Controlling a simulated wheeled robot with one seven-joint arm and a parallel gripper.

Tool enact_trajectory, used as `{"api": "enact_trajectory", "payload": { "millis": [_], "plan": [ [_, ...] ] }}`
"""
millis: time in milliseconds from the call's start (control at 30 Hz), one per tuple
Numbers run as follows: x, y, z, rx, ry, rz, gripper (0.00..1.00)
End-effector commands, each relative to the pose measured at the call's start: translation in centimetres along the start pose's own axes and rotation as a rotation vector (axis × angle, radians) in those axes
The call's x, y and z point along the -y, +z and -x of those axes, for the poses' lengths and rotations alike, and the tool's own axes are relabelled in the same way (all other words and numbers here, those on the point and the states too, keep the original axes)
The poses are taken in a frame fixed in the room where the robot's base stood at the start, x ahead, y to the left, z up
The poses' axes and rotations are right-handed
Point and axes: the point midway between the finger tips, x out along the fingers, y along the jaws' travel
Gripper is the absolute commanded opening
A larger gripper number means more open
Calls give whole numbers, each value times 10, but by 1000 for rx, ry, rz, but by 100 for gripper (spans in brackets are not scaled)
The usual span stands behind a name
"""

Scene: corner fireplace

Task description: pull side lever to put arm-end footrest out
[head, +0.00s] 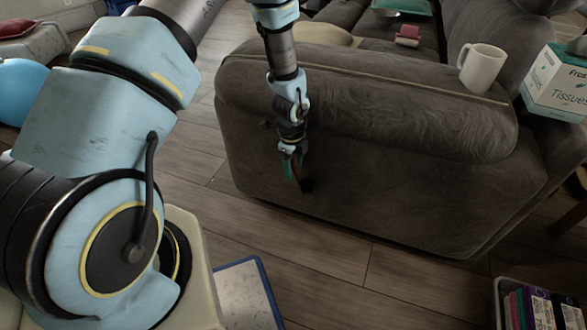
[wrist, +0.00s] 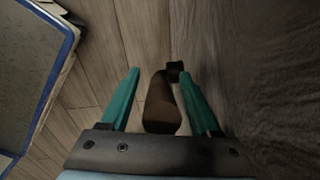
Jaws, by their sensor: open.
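The dark brown side lever (head: 307,184) is on the side of the grey sofa (head: 400,190), low on its left half. In the wrist view the lever (wrist: 162,105) shows as a rounded brown handle with a small black mount at its far end. My gripper (head: 294,168) points down beside the sofa's side. Its two green fingers are open, one on each side of the handle in the wrist view (wrist: 160,75). A gap shows to the left of the handle; contact on the right side is hard to tell. No extended footrest is visible.
A white mug (head: 481,67) and a tissue box (head: 556,85) are at the sofa's upper right. A blue-edged board (head: 245,292) lies on the floor left of the sofa. A bin of cases (head: 535,305) is at lower right.

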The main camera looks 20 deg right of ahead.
Motion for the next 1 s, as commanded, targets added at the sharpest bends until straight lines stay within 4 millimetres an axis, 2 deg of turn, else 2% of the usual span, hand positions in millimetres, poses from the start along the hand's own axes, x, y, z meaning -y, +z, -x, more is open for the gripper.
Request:
{"api": "enact_trajectory", "payload": {
  "millis": [300,833,1000],
  "plan": [
    [0,0,-2,0,-1,0,62],
    [0,0,-2,0,0,0,2],
    [0,0,-2,0,0,0,0]
  ]
}}
